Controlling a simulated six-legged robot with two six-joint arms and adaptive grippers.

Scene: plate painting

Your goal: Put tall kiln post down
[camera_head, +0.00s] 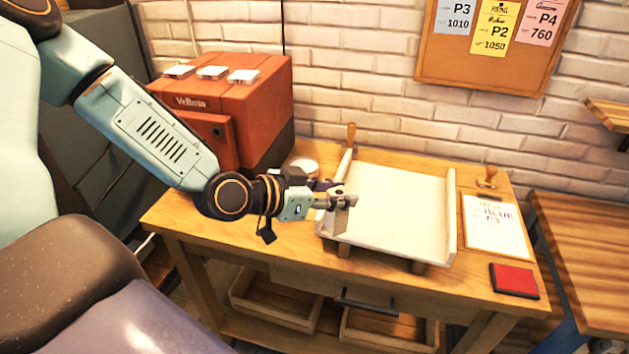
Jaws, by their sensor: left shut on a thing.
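My left gripper (328,196) reaches in from the left over the workbench. It is shut on a small pale piece, the tall kiln post (340,219), at the left front part of the white tray (398,212). The fingers hide part of the post. I cannot tell whether its lower end touches the tray. My right gripper is not in view.
The wooden workbench (272,240) carries a red kiln (218,105) at the back left. A wooden-handled tool (350,137) stands by the tray's back left corner. A written sheet (495,226), a stamp (487,180) and a red pad (514,281) lie at right. The tray's middle is clear.

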